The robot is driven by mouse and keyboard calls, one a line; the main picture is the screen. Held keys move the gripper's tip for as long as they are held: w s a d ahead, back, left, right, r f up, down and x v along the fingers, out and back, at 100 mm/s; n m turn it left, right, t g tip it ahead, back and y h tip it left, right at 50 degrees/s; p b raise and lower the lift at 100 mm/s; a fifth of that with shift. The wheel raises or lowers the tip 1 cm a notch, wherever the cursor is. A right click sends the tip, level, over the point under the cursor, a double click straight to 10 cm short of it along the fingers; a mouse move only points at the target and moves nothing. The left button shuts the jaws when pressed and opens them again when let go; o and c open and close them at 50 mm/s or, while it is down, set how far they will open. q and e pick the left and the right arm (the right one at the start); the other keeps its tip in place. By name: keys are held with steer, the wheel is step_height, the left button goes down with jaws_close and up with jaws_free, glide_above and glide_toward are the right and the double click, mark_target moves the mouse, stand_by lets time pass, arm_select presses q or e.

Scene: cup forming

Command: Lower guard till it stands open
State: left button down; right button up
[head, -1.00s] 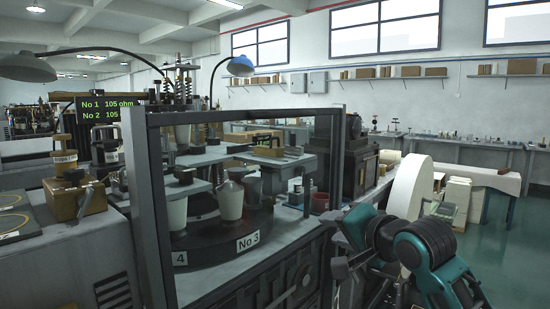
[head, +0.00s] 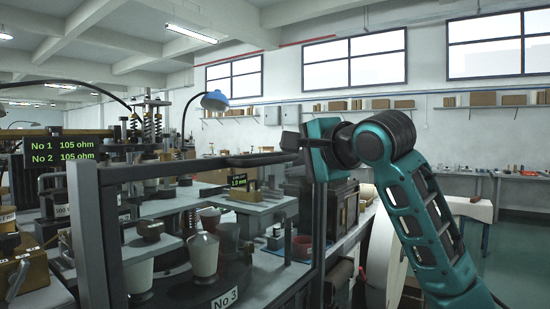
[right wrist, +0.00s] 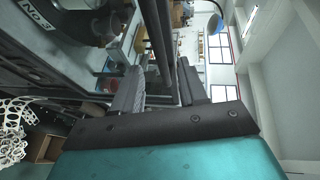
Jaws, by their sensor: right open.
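The guard is a dark grey frame with a clear panel, standing upright in front of the cup machine. Its top bar (head: 190,166) and left post (head: 93,240) show in the head view. My right gripper (head: 287,148) is at the right end of the top bar, its arm coming in from the right. In the right wrist view the open fingers (right wrist: 162,85) lie on either side of a dark bar (right wrist: 157,35). I cannot tell whether they touch it. My left gripper is out of view.
Behind the guard, white cups (head: 203,255) stand on the round No 3 table (head: 195,290). A readout (head: 62,150) is at left, and a blue lamp (head: 215,101) hangs over the back. A large pale wheel (head: 385,255) stands near my right forearm.

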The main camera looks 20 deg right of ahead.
mark_target(278, 160)
steer(key=p+x, duration=0.1)
steer(key=x, duration=0.5)
steer(key=shift+w+a, duration=0.1)
steer(key=shift+w, duration=0.2)
jaws_close()
